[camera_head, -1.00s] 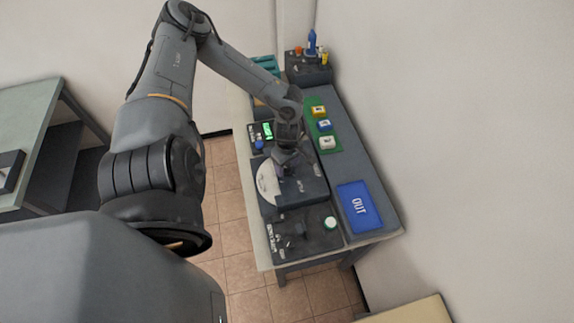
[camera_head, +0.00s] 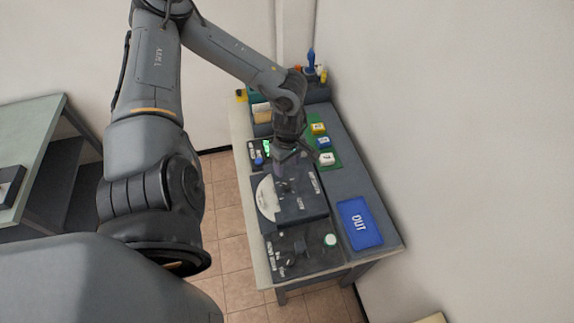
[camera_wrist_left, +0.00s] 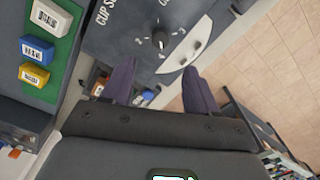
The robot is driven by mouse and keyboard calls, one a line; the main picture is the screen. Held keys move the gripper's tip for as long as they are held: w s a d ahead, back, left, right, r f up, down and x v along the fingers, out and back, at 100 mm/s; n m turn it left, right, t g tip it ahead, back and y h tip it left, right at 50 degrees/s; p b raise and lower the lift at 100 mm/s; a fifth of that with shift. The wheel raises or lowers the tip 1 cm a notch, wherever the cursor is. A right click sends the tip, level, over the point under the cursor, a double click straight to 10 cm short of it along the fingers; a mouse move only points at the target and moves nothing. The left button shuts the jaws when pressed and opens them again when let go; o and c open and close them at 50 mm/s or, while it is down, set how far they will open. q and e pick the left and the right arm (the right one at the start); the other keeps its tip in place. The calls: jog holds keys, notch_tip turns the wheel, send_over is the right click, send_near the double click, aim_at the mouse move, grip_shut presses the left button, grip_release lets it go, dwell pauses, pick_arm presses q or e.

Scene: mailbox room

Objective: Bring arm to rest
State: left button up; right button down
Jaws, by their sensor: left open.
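My left arm comes in from the left in the head view and reaches over the bench. Its gripper (camera_head: 285,167) points down above the far edge of the dark dial box (camera_head: 303,205). In the left wrist view the two purple-grey fingers of the gripper (camera_wrist_left: 160,88) stand well apart with nothing between them. The dial box's black knob (camera_wrist_left: 160,39) and white half-round plate (camera_wrist_left: 186,47) lie beyond the fingertips, apart from them. The right gripper is not in view.
The bench holds a blue OUT tray (camera_head: 359,222), a front box with a green-white button (camera_head: 330,240), a green mat (camera_head: 335,152) with three coloured blocks, and a stamp holder (camera_head: 316,92) at the back. A wall stands right. Another table (camera_head: 30,130) is left.

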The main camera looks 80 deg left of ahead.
pick_arm(q)
jog(key=w+d+f+n, duration=0.1)
jog(key=d+f, duration=0.1)
jog(key=d, duration=0.2)
jog(key=w+d+f+n+t+h, duration=0.1)
jog(key=w+d+f, duration=0.1)
jog(key=d, duration=0.1)
jog(key=w+d+f+n+t+h, duration=0.1)
jog(key=d, duration=0.3)
jog(key=shift+w+d+f, duration=0.3)
jog(key=shift+w+f, duration=0.05)
jog(key=shift+f, duration=0.05)
jog(key=w+d+r+n+t, duration=0.1)
jog(key=w+d+n+t, duration=0.2)
jog(key=d+n, duration=0.8)
jog(key=w+d+r+n+t, duration=0.1)
jog(key=w+d+n+t, duration=0.25)
jog(key=d+n, duration=0.75)
jog(key=s+a+f+n+g+y, duration=0.15)
jog(key=s+n, duration=0.35)
jog(key=n, duration=0.6)
jog(key=s+a+n+g, duration=0.3)
jog(key=s+n, duration=0.1)
jog(key=n, duration=0.6)
notch_tip(320, 180, up, 23)
jog(key=p, duration=2.2)
jog(key=shift+a, duration=0.2)
